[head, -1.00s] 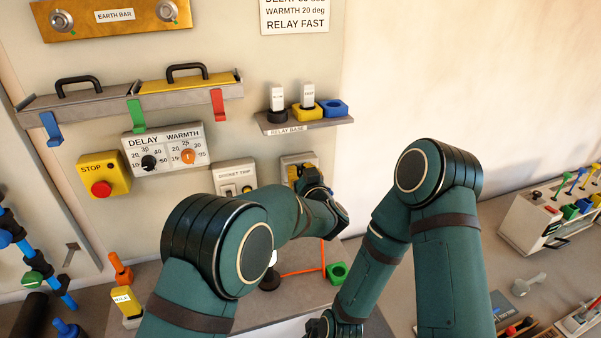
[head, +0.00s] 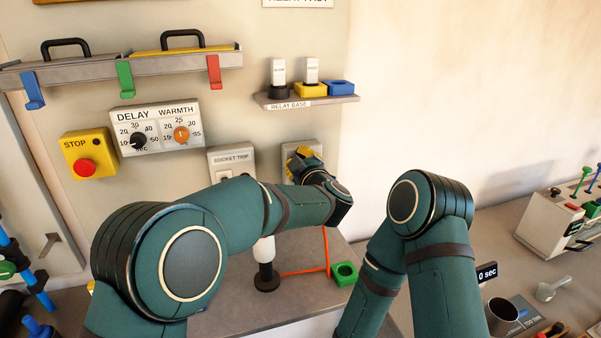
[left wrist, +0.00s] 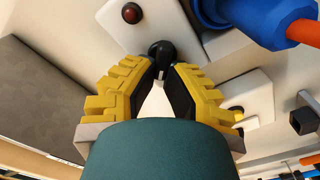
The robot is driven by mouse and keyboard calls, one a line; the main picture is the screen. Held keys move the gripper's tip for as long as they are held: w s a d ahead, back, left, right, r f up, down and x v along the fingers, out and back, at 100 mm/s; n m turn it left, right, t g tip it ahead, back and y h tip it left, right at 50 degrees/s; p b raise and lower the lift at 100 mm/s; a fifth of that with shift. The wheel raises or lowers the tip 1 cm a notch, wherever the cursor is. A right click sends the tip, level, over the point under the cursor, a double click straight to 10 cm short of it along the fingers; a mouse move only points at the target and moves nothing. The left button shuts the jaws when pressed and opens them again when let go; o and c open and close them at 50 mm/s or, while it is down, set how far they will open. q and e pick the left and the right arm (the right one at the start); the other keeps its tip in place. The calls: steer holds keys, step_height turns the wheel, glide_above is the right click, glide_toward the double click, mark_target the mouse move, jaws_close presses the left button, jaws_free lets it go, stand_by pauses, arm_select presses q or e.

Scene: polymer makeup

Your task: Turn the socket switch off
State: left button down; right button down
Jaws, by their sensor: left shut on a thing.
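The wall plate (head: 316,149) on the right is mostly covered by my left gripper (head: 299,158), whose yellow fingers are against it. In the left wrist view, the switch's black knob or lever (left wrist: 160,48) stands on a pale plate (left wrist: 112,14) with a small red lamp (left wrist: 131,13). My left gripper (left wrist: 163,72) is shut on this switch, one finger on each side. Which way the switch is set is hard to tell. My right gripper is below the picture; only its arm shows.
The SOCKET TRIP panel (head: 231,158) is just left of my left gripper. A relay shelf (head: 335,99) is above it. The DELAY and WARMTH panel (head: 157,128) and the STOP box (head: 88,153) are further left. A green block (head: 344,273) and a dark-based post (head: 266,279) stand below.

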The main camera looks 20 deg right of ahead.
arm_select(q)
steer(key=shift+a+f+n+b, duration=0.15)
steer(key=shift+f+n+b, duration=0.05)
steer(key=shift+n+b, duration=1.95)
steer(key=shift+a+f+n+b, duration=0.1)
steer(key=shift+f+n+b, duration=0.05)
steer(key=shift+n+b, duration=2)
steer(key=c, duration=1)
jaws_free()
steer(key=shift+w, duration=0.1)
steer(key=shift+d, duration=0.1)
steer(key=s, duration=1.2)
steer(key=shift+d, duration=0.15)
